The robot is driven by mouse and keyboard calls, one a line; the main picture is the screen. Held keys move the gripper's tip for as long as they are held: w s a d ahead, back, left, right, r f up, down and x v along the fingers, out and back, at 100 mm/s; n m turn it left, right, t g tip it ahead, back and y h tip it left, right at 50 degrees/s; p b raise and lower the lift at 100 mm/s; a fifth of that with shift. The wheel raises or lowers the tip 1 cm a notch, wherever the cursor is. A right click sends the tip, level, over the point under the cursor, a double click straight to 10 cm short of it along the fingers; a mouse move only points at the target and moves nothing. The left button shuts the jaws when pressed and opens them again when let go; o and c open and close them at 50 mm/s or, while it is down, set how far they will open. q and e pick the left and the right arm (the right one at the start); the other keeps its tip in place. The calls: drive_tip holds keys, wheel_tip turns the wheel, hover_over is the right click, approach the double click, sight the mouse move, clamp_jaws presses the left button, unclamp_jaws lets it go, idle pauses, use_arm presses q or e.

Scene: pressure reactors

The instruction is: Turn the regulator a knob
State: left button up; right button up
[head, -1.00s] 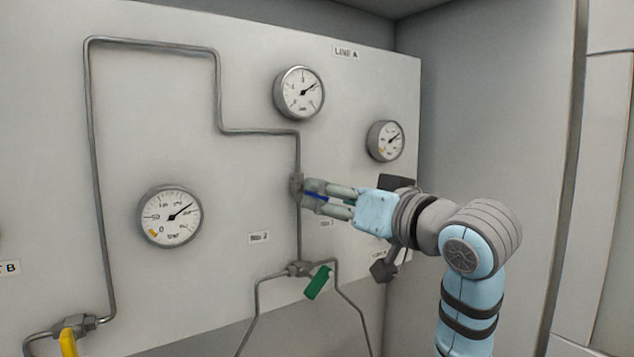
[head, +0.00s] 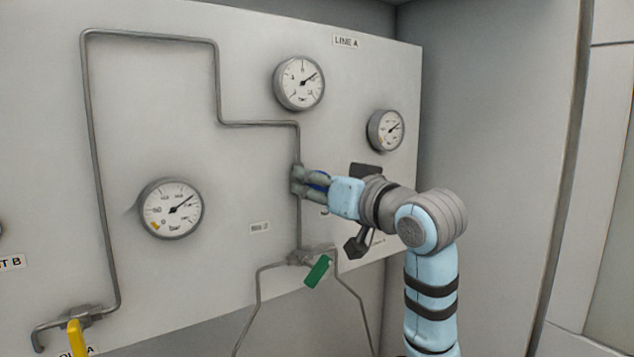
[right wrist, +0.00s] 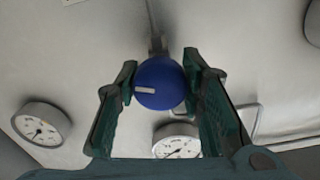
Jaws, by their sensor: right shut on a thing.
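The regulator A knob (right wrist: 160,83) is a round blue knob with a pale bar mark, in the middle of the right wrist view. In the head view the right gripper (head: 312,181) points left at the panel, over the vertical pipe under the LINE A label (head: 346,41). My left gripper is not in view.
Gauges stand out from the panel above the gripper (head: 299,83), to its upper right (head: 385,130) and to its left (head: 170,208). A green valve lever (head: 318,271) hangs just below the gripper. A yellow lever (head: 77,339) is at lower left. A wall closes the right side.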

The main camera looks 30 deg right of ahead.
drive_tip(key=shift+r+n+p, duration=0.25)
drive_tip(key=shift+n+p, duration=0.25)
drive_tip(key=shift+p, duration=0.1)
drive_tip(key=shift+f+n, duration=0.1)
drive_tip(key=shift+n, duration=0.2)
drive_tip(key=shift+f, duration=0.1)
drive_tip(key=o, duration=1.2)
drive_tip(key=s, duration=0.4)
drive_tip(key=s+d, duration=0.1)
drive_tip(key=s, duration=0.6)
drive_tip(key=shift+s+d, duration=0.3)
drive_tip(key=shift+s, duration=0.05)
